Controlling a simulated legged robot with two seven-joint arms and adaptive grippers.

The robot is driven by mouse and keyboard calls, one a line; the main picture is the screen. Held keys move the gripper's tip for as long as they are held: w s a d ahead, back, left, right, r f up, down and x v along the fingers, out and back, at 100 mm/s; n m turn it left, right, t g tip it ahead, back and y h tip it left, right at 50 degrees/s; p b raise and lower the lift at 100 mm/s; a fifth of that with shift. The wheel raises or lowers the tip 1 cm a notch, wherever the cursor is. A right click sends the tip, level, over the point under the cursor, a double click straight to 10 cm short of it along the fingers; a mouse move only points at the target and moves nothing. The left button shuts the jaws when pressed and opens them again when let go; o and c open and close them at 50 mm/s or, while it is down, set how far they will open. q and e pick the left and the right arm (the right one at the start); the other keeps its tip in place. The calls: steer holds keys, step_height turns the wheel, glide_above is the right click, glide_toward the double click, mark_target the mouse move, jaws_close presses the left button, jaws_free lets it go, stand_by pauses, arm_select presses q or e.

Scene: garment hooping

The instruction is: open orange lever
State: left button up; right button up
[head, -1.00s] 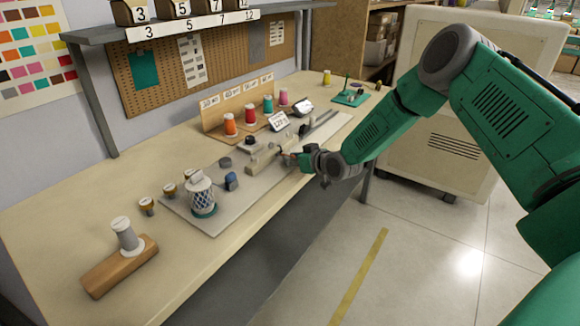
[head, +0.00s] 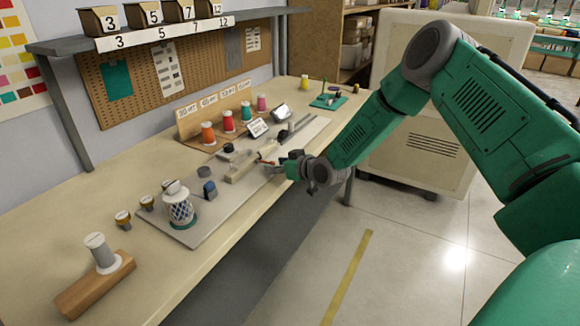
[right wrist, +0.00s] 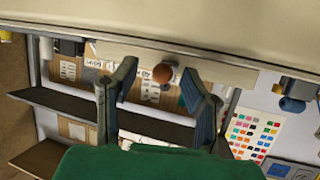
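A pale bar-shaped fixture (head: 243,167) lies on the grey plate on the bench. A small orange part, which looks like the orange lever (head: 267,162), shows at its right end beside my right gripper (head: 276,166). In the right wrist view, a rounded orange-brown lever end (right wrist: 162,73) sits between the two spread fingers of my right gripper (right wrist: 159,76). I see gaps on both sides of it, so the fingers look apart from it. My left gripper is in neither current view.
A wooden block (head: 82,292) lies at the near left. Floor is clear right of the bench.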

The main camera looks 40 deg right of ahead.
steer(key=v, duration=1)
steer(key=shift+d, duration=0.15)
steer(key=shift+f, duration=0.15)
steer(key=s+a+f+g, duration=0.6)
steer(key=s+a+f, duration=0.7)
steer(key=s+a+f+g, duration=0.2)
steer(key=s+f+g, duration=0.1)
steer(key=s, duration=0.9)
steer(key=s+a+f+g+h, duration=0.1)
steer(key=s+a+f+g, duration=0.1)
steer(key=s, duration=1)
steer(key=shift+f+m+g+h, duration=0.3)
steer(key=shift+f+g, duration=0.55)
steer(key=shift+g, duration=0.05)
